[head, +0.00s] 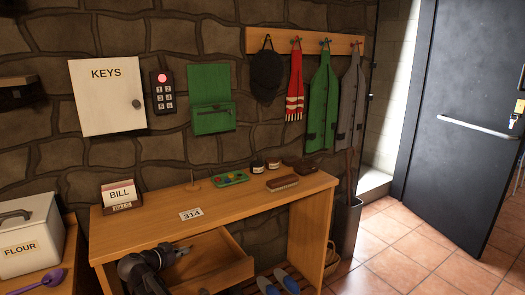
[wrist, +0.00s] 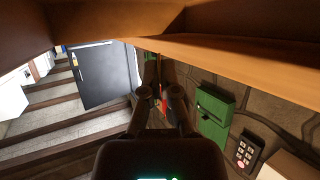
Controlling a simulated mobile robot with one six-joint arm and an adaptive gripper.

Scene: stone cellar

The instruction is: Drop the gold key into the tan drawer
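The tan drawer (head: 235,273) is pulled out from the front of the wooden desk (head: 150,228), and its inside partly shows in the head view. My gripper (head: 182,250) is at the left side of the drawer opening, low in front of the desk. In the wrist view my gripper's two dark fingers (wrist: 160,72) point away from the camera, close together with a narrow gap. I cannot tell whether they hold anything. The gold key cannot be made out in either view.
On the desk are a bill holder (head: 121,195), a 314 card (head: 191,214), a green tray (head: 231,179) and a brush (head: 282,183). A flour tin (head: 28,238) stands at left. Wood (wrist: 240,65) spans the top of the wrist view. Floor is clear at right.

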